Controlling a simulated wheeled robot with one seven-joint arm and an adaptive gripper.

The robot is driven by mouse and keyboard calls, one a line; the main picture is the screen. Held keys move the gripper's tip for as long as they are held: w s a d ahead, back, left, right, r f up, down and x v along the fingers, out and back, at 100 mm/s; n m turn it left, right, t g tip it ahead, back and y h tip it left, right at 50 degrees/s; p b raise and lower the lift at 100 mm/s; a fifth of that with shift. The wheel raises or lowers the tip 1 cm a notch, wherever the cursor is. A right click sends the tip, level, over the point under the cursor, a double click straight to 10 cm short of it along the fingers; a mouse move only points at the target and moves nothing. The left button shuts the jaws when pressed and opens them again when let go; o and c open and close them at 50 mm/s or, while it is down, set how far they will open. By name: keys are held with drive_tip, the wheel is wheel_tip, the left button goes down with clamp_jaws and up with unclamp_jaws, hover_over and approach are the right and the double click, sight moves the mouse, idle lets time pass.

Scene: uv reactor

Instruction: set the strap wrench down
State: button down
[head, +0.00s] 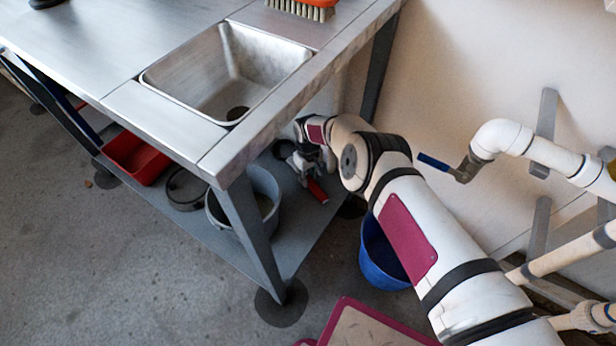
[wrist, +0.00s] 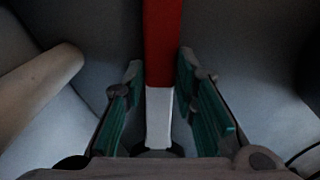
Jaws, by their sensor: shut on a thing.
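My gripper (head: 308,168) is low under the steel bench, just above the lower shelf, beside the grey bucket. It is shut on the strap wrench (head: 318,191), whose red handle end shows below the fingers. In the wrist view the wrench (wrist: 162,40) is a straight bar, red at the far part and whitish near the palm, between the teal finger pads (wrist: 160,75). A dark loop beside the gripper in the head view may be its strap; I cannot tell. Whether the handle touches the shelf (head: 300,238) is unclear.
The grey bucket (head: 262,182), a dark ring (head: 185,190) and a red bin (head: 135,158) are on the lower shelf. The bench leg (head: 247,230) and sink (head: 228,72) are near my arm. A blue bucket (head: 380,262) and wall pipes (head: 540,148) lie right.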

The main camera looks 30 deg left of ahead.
drive_tip(key=shift+f, duration=0.2)
drive_tip(key=c, duration=1.3)
unclamp_jaws()
drive_tip(key=shift+r, duration=0.1)
drive_tip(key=r+p, duration=0.1)
drive_tip(key=r, duration=0.2)
drive_tip(key=r+p, duration=0.2)
drive_tip(key=r, duration=0.2)
drive_tip(key=shift+w, duration=0.2)
drive_tip(key=shift+r, duration=0.35)
drive_tip(key=shift+d, duration=0.1)
